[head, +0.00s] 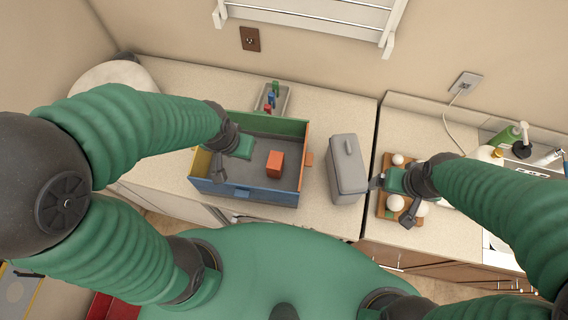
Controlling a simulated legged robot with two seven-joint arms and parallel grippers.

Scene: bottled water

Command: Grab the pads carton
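A small orange carton (275,163), which may be the pads carton, stands inside an open multicoloured box (246,194) on the counter. Any print on it is too small to read. My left gripper (232,162) is over the left part of this box, left of the orange carton and apart from it. One dark finger is spread away from its green palm; the other is hard to see. It looks open and empty. My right gripper (391,200) looks open, with its fingers apart, over a wooden tray (384,211) right of the grey lidded container.
The grey container (347,165) with a handle stands between the box and the tray. White round things (393,202) are on the tray. A small rack (284,98) with coloured items stands behind the box. Bottles (507,135) stand by the sink at right.

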